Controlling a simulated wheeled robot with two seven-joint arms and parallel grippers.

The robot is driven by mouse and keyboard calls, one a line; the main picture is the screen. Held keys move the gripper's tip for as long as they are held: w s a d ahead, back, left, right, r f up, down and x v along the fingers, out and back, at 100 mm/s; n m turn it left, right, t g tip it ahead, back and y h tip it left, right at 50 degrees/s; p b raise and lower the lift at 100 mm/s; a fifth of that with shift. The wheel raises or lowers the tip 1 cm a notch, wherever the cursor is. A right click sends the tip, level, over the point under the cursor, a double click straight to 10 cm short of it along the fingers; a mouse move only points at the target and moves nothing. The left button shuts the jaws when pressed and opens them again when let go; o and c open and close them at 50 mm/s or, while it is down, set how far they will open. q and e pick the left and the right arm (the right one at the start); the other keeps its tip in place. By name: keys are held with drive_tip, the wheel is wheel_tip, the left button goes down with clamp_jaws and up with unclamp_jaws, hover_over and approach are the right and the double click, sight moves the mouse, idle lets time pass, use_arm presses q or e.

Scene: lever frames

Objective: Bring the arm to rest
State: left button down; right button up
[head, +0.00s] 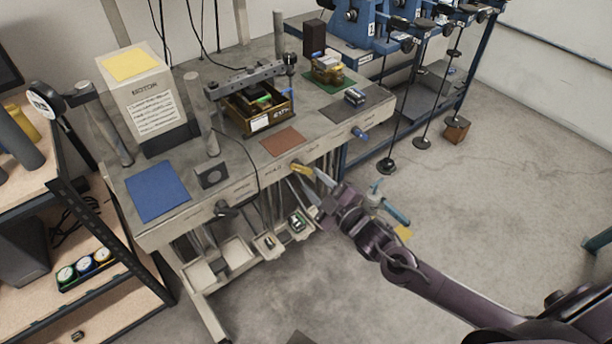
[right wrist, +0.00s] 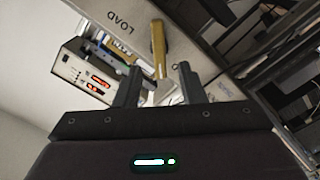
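My right arm reaches in from the lower right in the head view. Its gripper (head: 314,184) is at the bench's front edge, close to a yellow lever (head: 301,168). In the right wrist view the two fingers (right wrist: 158,80) stand apart. The yellow lever (right wrist: 159,45) beside the word LOAD has its end between the fingertips in the picture, with a gap on each side. I cannot tell how deep it sits between them. My left gripper is not in view.
The grey bench (head: 230,165) carries a motor box (head: 145,95), a wooden tray (head: 262,118) under a metal bar, and blue (head: 157,192), brown and green mats. Blue frames with hanging rods stand behind right. The floor (head: 480,190) at right is open.

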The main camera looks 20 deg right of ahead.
drive_tip(key=shift+v, duration=0.9)
drive_tip(key=s+d+f+m+g+h, duration=0.1)
drive_tip(key=d+f+m+g+h, duration=0.15)
drive_tip(key=f, duration=0.55)
drive_tip(key=s+d+f+m+g+h, duration=0.15)
drive_tip(key=d+f, duration=0.25)
drive_tip(key=f, duration=0.5)
drive_tip(key=s+d+f+m+g+h, duration=0.1)
drive_tip(key=s+d+f+g, duration=0.1)
drive_tip(key=s+f, duration=0.45)
drive_tip(key=s+d+f+m+g+h, duration=0.1)
drive_tip(key=s+f+m+g, duration=0.15)
drive_tip(key=f, duration=0.65)
drive_tip(key=s+a+f+m+g, duration=0.1)
drive_tip(key=s+f, duration=0.4)
drive_tip(key=s, duration=0.5)
drive_tip(key=s+a+f+m+g, duration=0.1)
drive_tip(key=s+a+f+g, duration=0.2)
drive_tip(key=s+f, duration=0.3)
drive_tip(key=s+a+f+m+g, duration=0.1)
drive_tip(key=s+f+g, duration=0.2)
drive_tip(key=s, duration=1.1)
wheel_tip(320, 180, down, 3)
drive_tip(key=shift+s+a+r, duration=0.1)
drive_tip(key=shift+s+a, duration=0.25)
drive_tip(key=shift+a, duration=0.05)
